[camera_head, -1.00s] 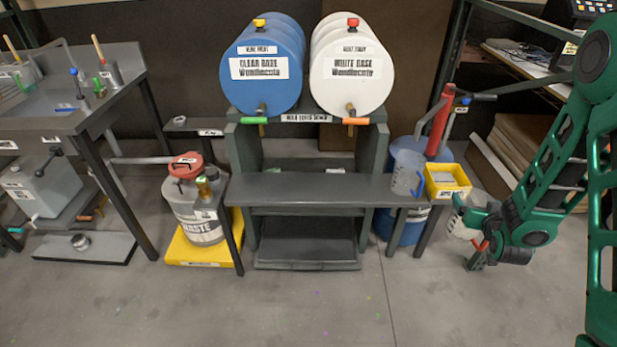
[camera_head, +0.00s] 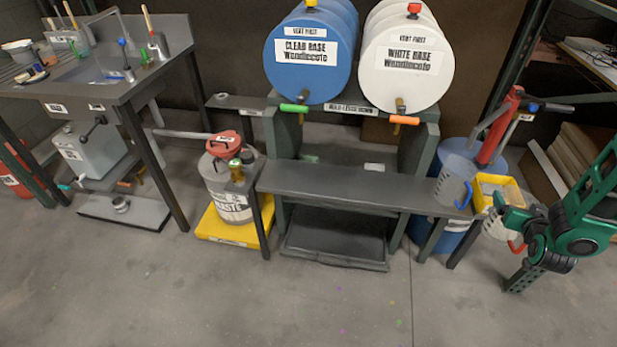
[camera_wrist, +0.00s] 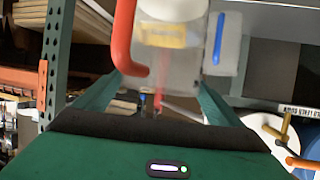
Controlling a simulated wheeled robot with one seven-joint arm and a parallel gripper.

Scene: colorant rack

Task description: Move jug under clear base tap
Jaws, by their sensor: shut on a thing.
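My gripper (camera_head: 503,213) is shut on a whitish translucent jug (camera_head: 494,229) with a red handle (camera_head: 516,247), just right of the long bench's end. The wrist view shows this jug (camera_wrist: 172,75) between the fingers, with its red handle (camera_wrist: 124,40) on the left. The clear base drum (camera_head: 310,60) is blue and lies on its side on the rack; its tap has a green handle (camera_head: 294,108). A second jug (camera_head: 452,188) with a blue handle stands at the bench's right end. Its blue handle (camera_wrist: 218,38) also shows in the wrist view.
The white base drum (camera_head: 405,70), with an orange tap handle (camera_head: 405,120), is right of the blue one. The bench (camera_head: 350,185) below the taps is clear in its middle. A yellow bin (camera_head: 497,188) and red pump (camera_head: 499,125) are near the held jug. Open floor lies in front.

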